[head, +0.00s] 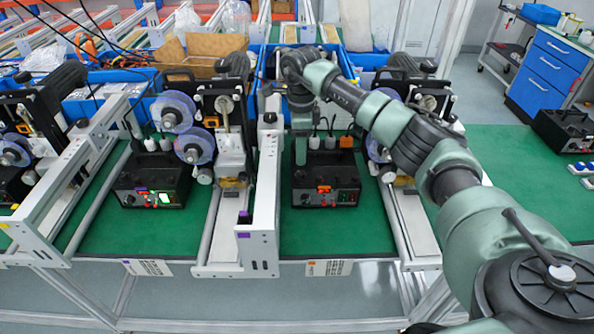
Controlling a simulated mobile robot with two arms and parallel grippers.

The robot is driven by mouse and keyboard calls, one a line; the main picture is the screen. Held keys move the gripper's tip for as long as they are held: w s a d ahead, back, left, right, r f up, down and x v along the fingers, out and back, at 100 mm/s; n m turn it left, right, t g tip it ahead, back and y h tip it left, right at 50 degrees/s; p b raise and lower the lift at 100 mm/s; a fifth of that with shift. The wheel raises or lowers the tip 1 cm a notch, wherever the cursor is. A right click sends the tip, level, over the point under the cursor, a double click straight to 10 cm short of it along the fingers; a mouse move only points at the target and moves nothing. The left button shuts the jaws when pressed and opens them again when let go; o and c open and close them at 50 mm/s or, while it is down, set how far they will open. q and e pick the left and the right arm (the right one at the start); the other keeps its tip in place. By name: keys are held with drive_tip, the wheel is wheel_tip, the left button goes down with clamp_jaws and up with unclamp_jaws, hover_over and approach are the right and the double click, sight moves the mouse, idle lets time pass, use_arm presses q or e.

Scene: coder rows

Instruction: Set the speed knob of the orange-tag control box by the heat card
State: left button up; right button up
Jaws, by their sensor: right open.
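The orange-tag control box (347,181) is a black box on the green mat, right of the picture's middle. An orange tag (323,189) is on its front, with small knobs along that face; their settings are too small to read. A white card (334,268) with an orange mark hangs on the table's front edge below this box; its text is unreadable. My right arm comes in from the right and bends down behind the box. My right gripper (301,158) is open and empty, pointing down at the box's back left. My left gripper is not in view.
A second black control box (152,184) with a lit green display stands to the left, with another card (147,267) below it. A white rail frame (266,190) stands between the boxes. Green mat (335,232) is clear before the orange-tag box.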

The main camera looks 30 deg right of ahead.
sight(301, 173)
drive_tip(key=f, duration=0.2)
drive_tip(key=f+p, duration=0.1)
drive_tip(key=f, duration=0.1)
drive_tip(key=f+p, duration=0.1)
drive_tip(key=f, duration=0.1)
drive_tip(key=shift+s+f, duration=0.2)
drive_tip(key=shift+s, duration=0.05)
drive_tip(key=shift+w+f, duration=0.1)
drive_tip(key=shift+f, duration=0.25)
drive_tip(key=shift+r, duration=0.1)
clamp_jaws()
